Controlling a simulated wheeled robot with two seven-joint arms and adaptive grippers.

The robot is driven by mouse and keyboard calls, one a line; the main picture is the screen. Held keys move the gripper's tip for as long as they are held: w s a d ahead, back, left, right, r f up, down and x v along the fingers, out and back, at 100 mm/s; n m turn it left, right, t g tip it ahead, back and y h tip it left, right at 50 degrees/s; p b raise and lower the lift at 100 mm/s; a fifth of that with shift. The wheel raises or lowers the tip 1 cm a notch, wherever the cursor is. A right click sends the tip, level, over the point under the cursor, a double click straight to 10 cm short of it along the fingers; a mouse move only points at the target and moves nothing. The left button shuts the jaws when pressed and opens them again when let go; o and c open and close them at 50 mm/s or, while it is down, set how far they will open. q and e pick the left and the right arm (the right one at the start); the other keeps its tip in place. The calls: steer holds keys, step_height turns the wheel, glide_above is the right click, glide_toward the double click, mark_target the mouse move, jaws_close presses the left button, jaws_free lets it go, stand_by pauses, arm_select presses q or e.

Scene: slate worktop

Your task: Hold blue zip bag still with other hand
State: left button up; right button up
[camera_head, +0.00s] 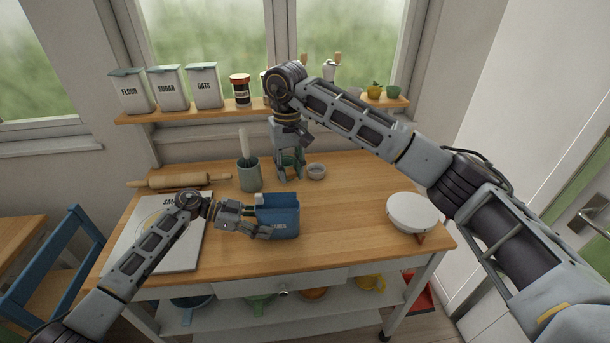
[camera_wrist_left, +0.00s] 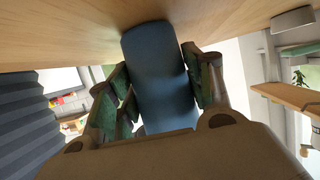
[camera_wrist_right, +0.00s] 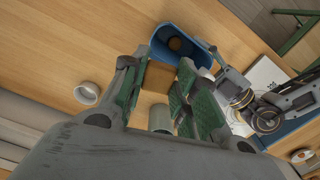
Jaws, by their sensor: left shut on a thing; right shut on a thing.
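In the right wrist view the bag (camera_wrist_right: 197,48) is open at the top, with a dark round thing (camera_wrist_right: 176,44) inside. My right gripper (camera_head: 290,174) is behind the bag and above the worktop. It is shut on a small brown block (camera_wrist_right: 158,77), which its fingers hide in the head view.
A utensil crock (camera_head: 249,176) and a small white bowl (camera_head: 317,171) stand behind the bag. A white board (camera_head: 180,255) lies left, with a rolling pin (camera_head: 165,182) behind it. A white round dish (camera_head: 413,212) is at the right. The worktop between bag and dish is clear.

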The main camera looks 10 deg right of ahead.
steer(key=shift+s+a+f+m, duration=0.35)
steer(key=shift+s+f+m, duration=0.15)
steer(key=shift+m, duration=0.15)
steer(key=shift+s+a+f+m, duration=0.35)
steer(key=shift+s+m, duration=0.15)
steer(key=shift+m, duration=0.15)
steer(key=shift+f, duration=0.2)
steer(key=shift+f, duration=2.8)
